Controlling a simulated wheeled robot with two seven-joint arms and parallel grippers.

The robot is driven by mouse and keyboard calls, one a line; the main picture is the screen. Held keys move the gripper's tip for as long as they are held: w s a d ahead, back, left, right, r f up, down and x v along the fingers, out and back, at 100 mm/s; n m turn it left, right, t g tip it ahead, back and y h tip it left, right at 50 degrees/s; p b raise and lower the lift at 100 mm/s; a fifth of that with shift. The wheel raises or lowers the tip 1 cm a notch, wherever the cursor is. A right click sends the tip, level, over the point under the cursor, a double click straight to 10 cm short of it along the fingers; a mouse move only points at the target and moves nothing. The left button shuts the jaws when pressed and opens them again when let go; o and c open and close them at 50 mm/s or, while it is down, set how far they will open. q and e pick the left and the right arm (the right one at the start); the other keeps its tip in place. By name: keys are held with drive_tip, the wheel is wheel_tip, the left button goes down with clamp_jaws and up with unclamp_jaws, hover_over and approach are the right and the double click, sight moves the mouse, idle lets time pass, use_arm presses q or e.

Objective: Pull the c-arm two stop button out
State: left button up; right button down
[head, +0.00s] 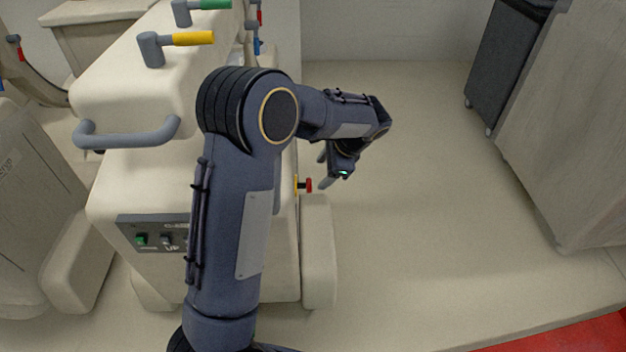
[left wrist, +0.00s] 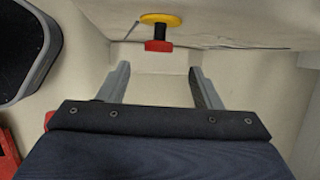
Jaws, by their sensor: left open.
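The red stop button (head: 309,185) sticks out from the right side of the cream c-arm cart (head: 132,185), on a yellow base. In the left wrist view the red button (left wrist: 158,46) shows with a black stem and its yellow base (left wrist: 160,19), ahead of the fingers and between their lines. My left gripper (head: 325,168) is open and empty, just above and to the right of the button in the head view. In the left wrist view its two fingers (left wrist: 158,80) are spread, apart from the button. My right gripper is not in view.
A grey handle (head: 125,133), a yellow-gripped lever (head: 192,39) and a green-gripped lever (head: 214,5) are on the cart. A control panel (head: 150,236) is partly hidden by my left arm. Covered furniture (head: 575,130) stands at right; the floor between (head: 430,200) is clear.

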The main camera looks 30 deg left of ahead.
sight(302, 186)
use_arm(q)
drive_tip(key=x, duration=0.7)
drive_tip(key=shift+b, duration=0.4)
drive_tip(key=shift+f, duration=0.1)
drive_tip(key=shift+c, duration=0.2)
clamp_jaws()
drive_tip(key=shift+w+d+p, duration=0.4)
drive_tip(key=shift+d, duration=0.4)
drive_tip(key=shift+o, duration=0.2)
unclamp_jaws()
drive_tip(key=shift+d, duration=0.1)
